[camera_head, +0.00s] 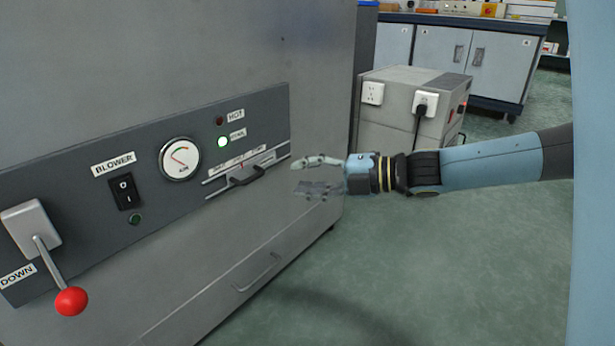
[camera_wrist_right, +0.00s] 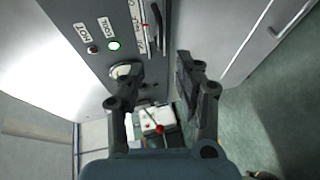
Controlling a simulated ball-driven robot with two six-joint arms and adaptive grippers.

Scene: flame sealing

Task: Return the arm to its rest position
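My right gripper (camera_head: 299,176) is beside the right end of the grey machine's control panel (camera_head: 75,185). Its arm comes in from the right, roughly level. The two fingers are apart with nothing between them. In the right wrist view, the open fingers (camera_wrist_right: 158,75) also show empty. The black slider handle (camera_head: 245,178) on the panel is left of the fingers, apart from them in the head view. A lamp above it (camera_head: 222,142) is lit green. The lamp beside the HOT label (camera_head: 220,121) is dark red. My left gripper is not in view.
The panel also carries a round gauge (camera_head: 180,158), a BLOWER switch (camera_head: 125,191) and a red-knobbed lever (camera_head: 70,301) tilted down near DOWN. A grey box with sockets (camera_head: 395,105) stands behind my right arm. Green floor below the arm is clear.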

